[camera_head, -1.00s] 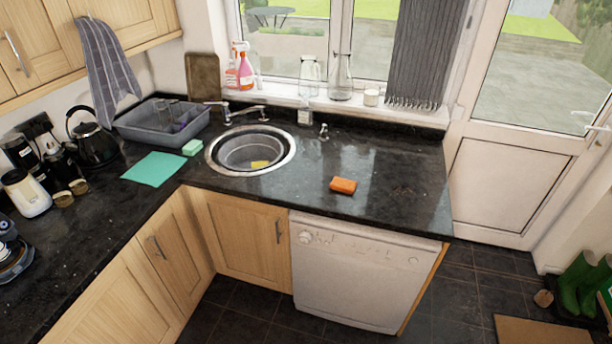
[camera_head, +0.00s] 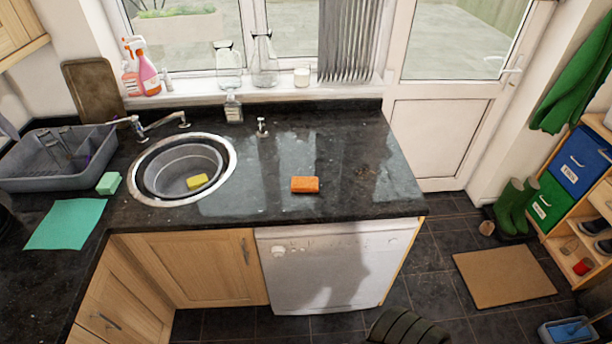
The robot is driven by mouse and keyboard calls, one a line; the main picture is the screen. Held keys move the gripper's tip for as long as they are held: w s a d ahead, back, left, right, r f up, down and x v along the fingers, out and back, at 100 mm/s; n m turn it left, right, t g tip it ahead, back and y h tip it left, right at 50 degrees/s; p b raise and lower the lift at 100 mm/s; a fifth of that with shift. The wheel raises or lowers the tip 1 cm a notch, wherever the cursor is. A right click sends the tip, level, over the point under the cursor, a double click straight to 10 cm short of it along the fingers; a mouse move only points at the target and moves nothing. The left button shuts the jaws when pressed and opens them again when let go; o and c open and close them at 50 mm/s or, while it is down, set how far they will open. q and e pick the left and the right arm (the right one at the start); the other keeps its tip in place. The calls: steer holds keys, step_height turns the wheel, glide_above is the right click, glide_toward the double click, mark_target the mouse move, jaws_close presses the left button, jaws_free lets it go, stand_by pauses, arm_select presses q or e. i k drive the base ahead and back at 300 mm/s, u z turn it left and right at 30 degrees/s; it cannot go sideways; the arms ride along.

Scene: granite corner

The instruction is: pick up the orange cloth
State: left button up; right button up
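The orange cloth (camera_head: 305,184) is a small, thick, folded-looking block on the dark granite counter (camera_head: 345,205). It lies to the right of the round sink, above the white dishwasher, a little back from the counter's front edge. Nothing covers it. Neither of my grippers is in view. A dark ribbed shape (camera_head: 408,328) shows at the bottom edge; I cannot tell for sure what it is.
The round sink (camera_head: 142,190) holds a yellow sponge (camera_head: 197,181). A teal cloth (camera_head: 66,224), a green sponge (camera_head: 109,183) and a grey dish rack (camera_head: 30,180) are at the left. The counter around the orange cloth is clear. A doormat (camera_head: 503,276) lies right.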

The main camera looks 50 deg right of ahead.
mark_target(298, 185)
steer(key=z, duration=0.55)
steer(key=i, duration=0.75)
steer(key=z, duration=0.75)
